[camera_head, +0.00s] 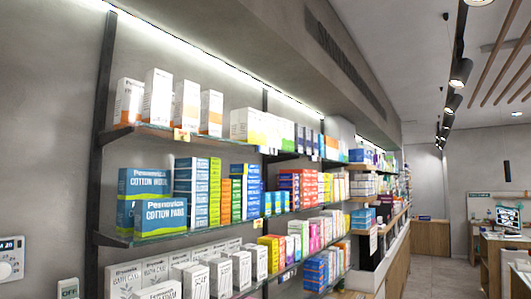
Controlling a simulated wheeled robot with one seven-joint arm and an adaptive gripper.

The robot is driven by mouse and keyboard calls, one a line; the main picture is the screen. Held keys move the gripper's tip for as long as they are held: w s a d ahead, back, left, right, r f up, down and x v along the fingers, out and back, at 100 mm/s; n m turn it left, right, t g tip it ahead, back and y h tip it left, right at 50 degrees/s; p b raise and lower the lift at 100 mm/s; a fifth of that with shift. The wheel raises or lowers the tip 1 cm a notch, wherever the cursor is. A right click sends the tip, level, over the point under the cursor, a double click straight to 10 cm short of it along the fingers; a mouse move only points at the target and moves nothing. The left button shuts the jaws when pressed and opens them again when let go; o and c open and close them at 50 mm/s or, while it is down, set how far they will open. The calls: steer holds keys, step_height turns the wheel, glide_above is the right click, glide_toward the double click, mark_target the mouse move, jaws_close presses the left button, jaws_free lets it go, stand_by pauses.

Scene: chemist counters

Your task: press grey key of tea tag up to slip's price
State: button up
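My gripper is not in view. I cannot make out a tea tag, its grey key or a price slip for certain. A small yellow-orange tag (181,135) hangs on the edge of the upper shelf at the left, too small to read. A small white tag (315,158) hangs farther along that shelf edge. A larger pale card (373,240) stands farther back by the lower shelves. No key can be seen on any of these, and no tea packet can be told among the boxes.
Wall shelves (150,239) hold blue cotton boxes (161,216), white-orange boxes (157,97) and many others. A white wall panel (10,258) with a dark display and a small light sign (68,289) are at the left edge. A counter with a screen (507,217) stands far right. The grey aisle floor (432,268) looks clear.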

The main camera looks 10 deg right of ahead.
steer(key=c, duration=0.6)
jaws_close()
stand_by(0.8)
